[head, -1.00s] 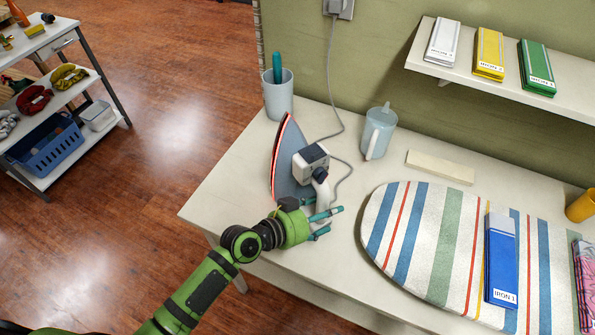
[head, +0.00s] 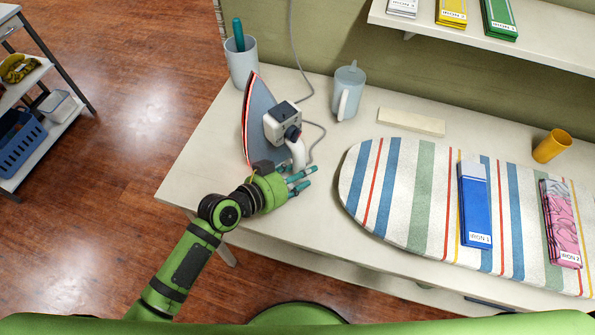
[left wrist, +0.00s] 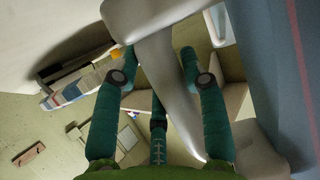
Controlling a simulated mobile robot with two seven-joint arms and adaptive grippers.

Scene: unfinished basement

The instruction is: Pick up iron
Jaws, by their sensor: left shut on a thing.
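The iron (head: 262,122) stands upright on the white table, its grey soleplate with red edge to the left and its white body and handle to the right. Its cord runs up the wall behind. My left gripper (head: 300,181) is at the lower end of the handle, at the iron's near side. In the left wrist view, the teal fingers (left wrist: 160,80) close around the pale handle (left wrist: 165,85), and the grey-blue plate (left wrist: 270,60) shows at the right. The exact finger contact is partly hidden. My right gripper is not in view.
A grey cup (head: 242,68) with a teal item and a lidded pitcher (head: 347,92) stand behind the iron. A striped ironing board (head: 420,200) with folded cloths lies to the right. A shelf (head: 470,42) overhangs the back right. The table's front left is clear.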

